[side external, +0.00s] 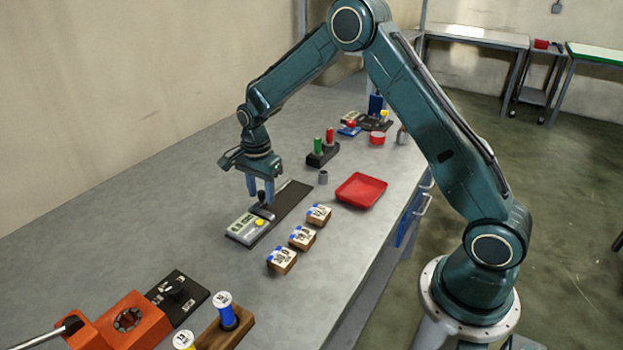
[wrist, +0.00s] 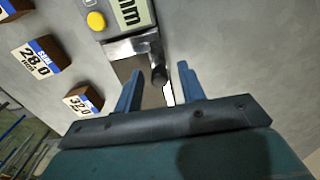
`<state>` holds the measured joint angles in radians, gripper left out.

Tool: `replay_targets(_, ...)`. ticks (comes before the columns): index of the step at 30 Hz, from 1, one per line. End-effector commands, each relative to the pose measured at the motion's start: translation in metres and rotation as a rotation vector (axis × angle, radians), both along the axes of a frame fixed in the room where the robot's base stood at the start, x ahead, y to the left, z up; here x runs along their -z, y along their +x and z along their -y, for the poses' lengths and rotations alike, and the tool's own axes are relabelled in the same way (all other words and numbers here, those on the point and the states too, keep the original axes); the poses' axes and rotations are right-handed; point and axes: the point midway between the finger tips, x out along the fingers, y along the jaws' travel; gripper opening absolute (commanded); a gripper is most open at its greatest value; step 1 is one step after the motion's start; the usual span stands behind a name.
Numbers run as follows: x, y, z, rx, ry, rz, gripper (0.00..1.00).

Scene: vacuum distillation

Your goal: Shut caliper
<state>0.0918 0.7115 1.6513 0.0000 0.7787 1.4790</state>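The caliper lies on the bench, with a grey display unit (side external: 247,229) bearing a green screen and a yellow button (side external: 260,222). Its dark base strip (side external: 291,198) runs away from the display. A black knob (side external: 263,198) stands up from the slider next to the display. My gripper (side external: 260,194) points down over the knob. In the wrist view, my gripper (wrist: 161,68) is open, with the dark knob (wrist: 158,75) showing between the fingertips. I cannot tell whether either finger touches it. The display unit (wrist: 120,14) is cut off at the top.
Several labelled wooden blocks (side external: 303,237) stand right of the caliper. A red tray (side external: 361,189) and a small grey cylinder (side external: 323,177) lie beyond. An orange device (side external: 127,318) is at the near left. The bench left of the caliper is clear.

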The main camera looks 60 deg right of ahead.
Motion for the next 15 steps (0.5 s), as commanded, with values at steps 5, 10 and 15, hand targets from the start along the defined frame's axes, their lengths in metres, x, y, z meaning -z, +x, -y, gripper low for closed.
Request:
replay_targets(5,-0.011,0.000,0.000,0.000,0.000,0.001,0.40)
replay_targets(10,-0.021,0.000,0.000,0.000,0.000,0.002,0.40)
replay_targets(15,-0.030,0.000,0.000,0.000,0.000,0.002,0.40)
